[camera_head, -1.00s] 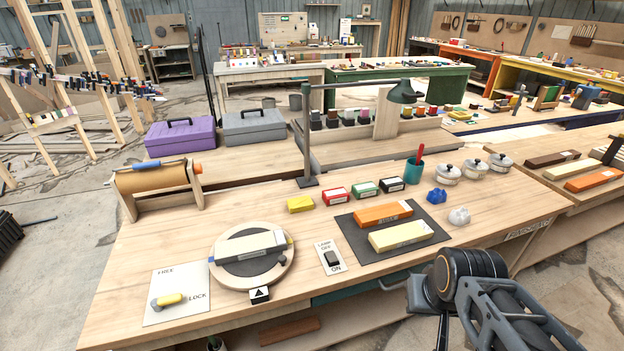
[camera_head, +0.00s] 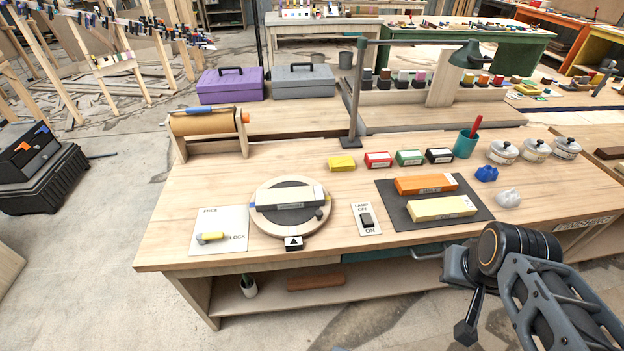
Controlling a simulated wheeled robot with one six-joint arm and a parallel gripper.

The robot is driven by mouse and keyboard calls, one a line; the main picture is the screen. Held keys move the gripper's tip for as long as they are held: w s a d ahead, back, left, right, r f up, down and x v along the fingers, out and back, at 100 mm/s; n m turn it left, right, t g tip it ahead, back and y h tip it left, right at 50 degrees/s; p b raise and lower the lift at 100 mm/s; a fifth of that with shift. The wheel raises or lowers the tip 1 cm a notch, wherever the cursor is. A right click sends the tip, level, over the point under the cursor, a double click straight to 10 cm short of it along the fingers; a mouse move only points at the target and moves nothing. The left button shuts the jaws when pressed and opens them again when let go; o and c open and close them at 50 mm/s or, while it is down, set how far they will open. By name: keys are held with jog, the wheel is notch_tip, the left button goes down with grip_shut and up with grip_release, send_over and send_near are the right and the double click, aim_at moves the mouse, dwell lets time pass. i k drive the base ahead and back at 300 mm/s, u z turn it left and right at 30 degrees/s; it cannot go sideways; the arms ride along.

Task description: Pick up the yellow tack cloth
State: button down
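A small yellow piece (camera_head: 341,163), flat and folded or block-like, lies on the wooden workbench (camera_head: 250,165) at the left end of a row of small boxes. It best matches the yellow tack cloth, but its material is too small to tell. My arm comes in from the lower right corner, in front of the bench. A dark end piece below its joint may be part of my gripper (camera_head: 466,331). It is well apart from the yellow piece, and its fingers cannot be made out.
Red, green and black boxes (camera_head: 410,157) sit right of the yellow piece, with the lamp post (camera_head: 355,95) behind it. A turntable (camera_head: 290,222) and a dark mat (camera_head: 475,207) with two blocks lie in front.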

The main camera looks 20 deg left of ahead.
aim_at(341, 162)
jog(key=u, duration=0.45)
jog(key=i, duration=0.85)
jog(key=u, duration=0.75)
